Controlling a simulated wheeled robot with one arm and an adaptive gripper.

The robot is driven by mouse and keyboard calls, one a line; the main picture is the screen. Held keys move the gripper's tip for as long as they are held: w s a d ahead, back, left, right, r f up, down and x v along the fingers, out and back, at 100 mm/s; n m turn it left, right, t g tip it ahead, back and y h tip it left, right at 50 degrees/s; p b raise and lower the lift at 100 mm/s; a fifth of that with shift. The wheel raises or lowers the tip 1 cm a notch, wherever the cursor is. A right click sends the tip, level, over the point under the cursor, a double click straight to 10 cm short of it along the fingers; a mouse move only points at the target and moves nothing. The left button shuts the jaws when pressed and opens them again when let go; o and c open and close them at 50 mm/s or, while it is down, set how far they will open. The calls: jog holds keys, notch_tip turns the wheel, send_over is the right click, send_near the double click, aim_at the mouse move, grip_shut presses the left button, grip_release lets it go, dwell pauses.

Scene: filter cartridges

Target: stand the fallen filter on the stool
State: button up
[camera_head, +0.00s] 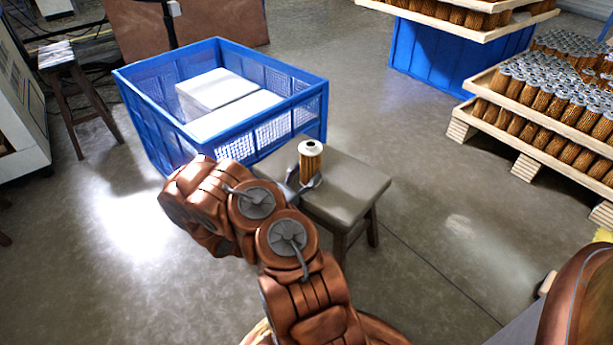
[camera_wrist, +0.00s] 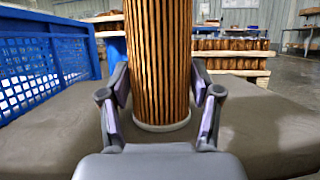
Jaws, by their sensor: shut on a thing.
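The filter (camera_head: 310,163) is an orange-brown pleated cylinder with a white top cap and a dark hole in it. It is upright over the grey stool (camera_head: 350,195). In the wrist view the filter (camera_wrist: 158,60) fills the middle, with its pale bottom rim at or just above the stool top (camera_wrist: 45,135); I cannot tell if it touches. My gripper (camera_wrist: 160,95) is shut on the filter, one finger on each side, low on its body. In the head view my gripper (camera_head: 304,184) is partly hidden behind my arm. The filter's upper end is out of the wrist view.
A blue crate (camera_head: 297,82) with white boxes (camera_head: 215,90) stands just behind and left of the stool. Pallets of several upright filters (camera_head: 560,85) are at the right. A small wooden stool (camera_head: 62,58) is at the far left. Floor right of the stool is clear.

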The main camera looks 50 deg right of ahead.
jog(key=o, duration=1.3)
